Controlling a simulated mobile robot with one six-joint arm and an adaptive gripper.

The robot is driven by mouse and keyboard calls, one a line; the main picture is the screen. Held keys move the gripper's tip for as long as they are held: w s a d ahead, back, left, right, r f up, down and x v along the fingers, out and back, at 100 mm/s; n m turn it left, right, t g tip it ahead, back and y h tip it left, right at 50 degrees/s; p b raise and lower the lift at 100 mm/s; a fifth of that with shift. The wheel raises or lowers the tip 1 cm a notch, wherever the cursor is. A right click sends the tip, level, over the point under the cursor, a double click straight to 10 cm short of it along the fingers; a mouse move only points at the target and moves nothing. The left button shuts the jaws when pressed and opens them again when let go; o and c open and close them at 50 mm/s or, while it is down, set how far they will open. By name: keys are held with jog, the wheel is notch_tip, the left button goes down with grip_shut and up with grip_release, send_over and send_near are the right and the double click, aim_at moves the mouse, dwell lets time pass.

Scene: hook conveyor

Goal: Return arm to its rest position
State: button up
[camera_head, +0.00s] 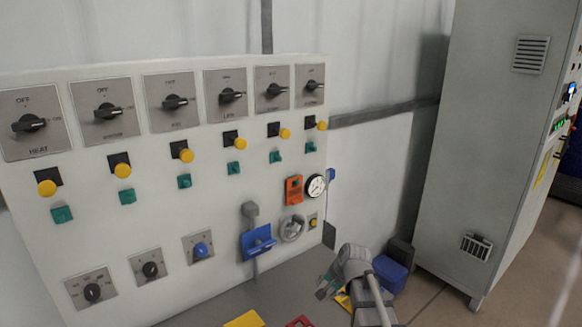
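My arm (370,298) is at the bottom, right of centre, folded low beside the control panel's lower right corner. My gripper (324,288) is at its left end and points down and left. Its grey and teal fingers are small in the picture, and I cannot tell whether they are open or shut. I see no object held in them. The lower part of the arm is cut off by the bottom edge.
A white control panel (120,225) with rotary switches, yellow buttons and a gauge (315,186) fills the left. A tall grey cabinet (470,150) stands at right. A blue bin (389,274) is just beyond my arm. Floor (430,305) is clear between arm and cabinet.

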jog(key=s+d+f+n+g+h, duration=0.1)
jog(key=s+d+n, duration=0.1)
jog(key=s, duration=0.5)
jog(key=s+d+n+g+h, duration=0.2)
jog(key=s+d+n, duration=0.1)
jog(key=s+n, duration=0.2)
jog(key=shift+s+f+n+h, duration=0.3)
jog(key=shift+s+f, duration=0.1)
jog(key=shift+s, duration=0.85)
dwell(1.0)
